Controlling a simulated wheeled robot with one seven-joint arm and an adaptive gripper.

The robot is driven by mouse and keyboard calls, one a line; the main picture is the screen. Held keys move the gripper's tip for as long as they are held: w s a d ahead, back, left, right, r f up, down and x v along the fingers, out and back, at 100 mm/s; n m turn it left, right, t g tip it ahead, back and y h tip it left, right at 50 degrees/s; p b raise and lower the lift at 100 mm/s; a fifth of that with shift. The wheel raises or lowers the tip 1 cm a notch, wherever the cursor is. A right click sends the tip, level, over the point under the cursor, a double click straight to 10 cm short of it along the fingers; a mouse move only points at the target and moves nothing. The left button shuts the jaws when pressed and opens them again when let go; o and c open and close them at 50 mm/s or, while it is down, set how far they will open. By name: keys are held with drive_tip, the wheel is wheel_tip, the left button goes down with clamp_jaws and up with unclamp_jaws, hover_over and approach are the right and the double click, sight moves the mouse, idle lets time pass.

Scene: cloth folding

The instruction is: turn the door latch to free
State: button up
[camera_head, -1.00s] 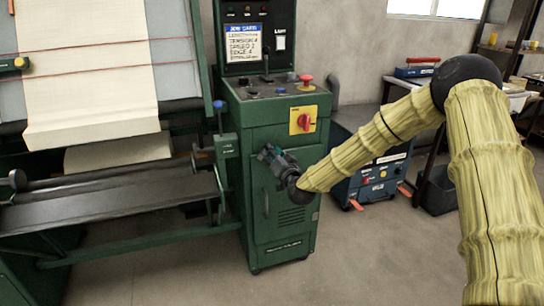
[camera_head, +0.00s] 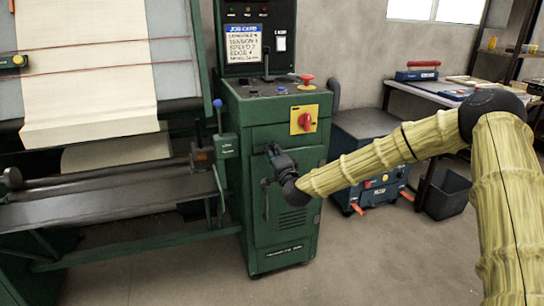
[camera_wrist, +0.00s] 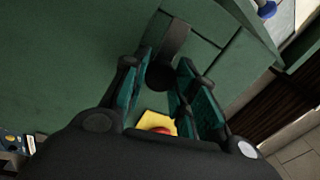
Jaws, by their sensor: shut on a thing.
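The green cabinet door (camera_head: 285,225) is closed, on the machine's control cabinet. In the wrist view, the dark latch (camera_wrist: 175,42) stands against green metal, with a round black hub (camera_wrist: 160,76) at its lower end. My gripper (camera_head: 272,158) is at the upper left of the door; in the wrist view, its two fingers (camera_wrist: 163,78) lie either side of the hub, shut on the latch. In the head view my gripper hides the latch, so its exact angle is unclear there.
A dark vertical handle (camera_head: 266,203) is on the door's left side. Above the door are a red knob on a yellow plate (camera_head: 304,120) and a red mushroom button (camera_head: 306,80).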

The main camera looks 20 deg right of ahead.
drive_tip(key=shift+f+m, duration=0.1)
drive_tip(key=shift+m, duration=0.3)
drive_tip(key=o, duration=1.1)
drive_tip(key=shift+c, duration=0.2)
drive_tip(key=s+f, duration=0.1)
drive_tip(key=s, duration=1.1)
drive_tip(key=shift+d, duration=0.25)
